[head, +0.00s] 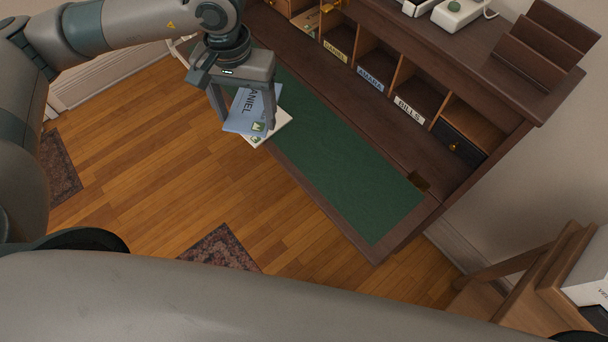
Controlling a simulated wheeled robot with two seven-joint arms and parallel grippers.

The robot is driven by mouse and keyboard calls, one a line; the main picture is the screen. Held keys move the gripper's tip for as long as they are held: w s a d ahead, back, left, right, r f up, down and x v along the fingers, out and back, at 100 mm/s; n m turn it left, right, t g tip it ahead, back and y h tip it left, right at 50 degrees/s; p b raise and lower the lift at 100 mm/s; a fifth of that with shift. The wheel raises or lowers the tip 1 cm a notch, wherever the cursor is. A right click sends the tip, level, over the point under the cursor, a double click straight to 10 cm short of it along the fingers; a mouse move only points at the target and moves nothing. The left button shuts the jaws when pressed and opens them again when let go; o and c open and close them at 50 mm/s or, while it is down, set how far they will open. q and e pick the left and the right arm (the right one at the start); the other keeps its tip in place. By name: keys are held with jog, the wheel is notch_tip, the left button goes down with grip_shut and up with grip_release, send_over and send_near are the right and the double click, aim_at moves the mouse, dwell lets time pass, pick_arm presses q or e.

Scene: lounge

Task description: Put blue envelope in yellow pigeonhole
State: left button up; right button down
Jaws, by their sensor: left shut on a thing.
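The blue envelope (246,108), marked DANIEL with a green stamp, is held between the fingers of my left gripper (247,116). The gripper is shut on it at the left end of the desk's green writing surface. The yellow pigeonhole (343,36) is a compartment at the back of the desk, above a yellow label (335,52) reading DANIEL. It lies up and right of the envelope, apart from it. My right gripper is out of view.
A cream envelope (276,131) shows beneath the blue one. Compartments labelled AMARA (371,79) in blue and BILLS (409,108) in white sit to the right, then a dark drawer (458,145). The green surface (345,180) is mostly clear. A brown letter rack (545,48) stands on top.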

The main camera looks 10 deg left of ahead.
pick_arm(q)
jog(key=shift+f, duration=0.1)
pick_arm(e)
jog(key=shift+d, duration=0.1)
pick_arm(q)
jog(key=shift+s+d+f+m+b, duration=0.4)
jog(key=shift+s+d+f, duration=0.25)
jog(key=shift+d, duration=0.2)
jog(key=s+d+f+m+b, duration=0.4)
jog(key=s+d+f+m, duration=0.2)
jog(key=s+d, duration=0.4)
jog(key=shift+s+d+f+m, duration=0.2)
jog(key=shift+s+f+m, duration=0.2)
jog(key=shift+s+f, duration=0.55)
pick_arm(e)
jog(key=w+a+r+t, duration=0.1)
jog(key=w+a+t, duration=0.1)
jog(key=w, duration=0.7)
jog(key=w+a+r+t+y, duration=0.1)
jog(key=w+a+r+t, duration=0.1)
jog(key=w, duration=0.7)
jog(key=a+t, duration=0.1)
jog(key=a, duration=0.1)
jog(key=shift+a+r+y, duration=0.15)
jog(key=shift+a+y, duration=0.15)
pick_arm(q)
jog(key=shift+b, duration=0.35)
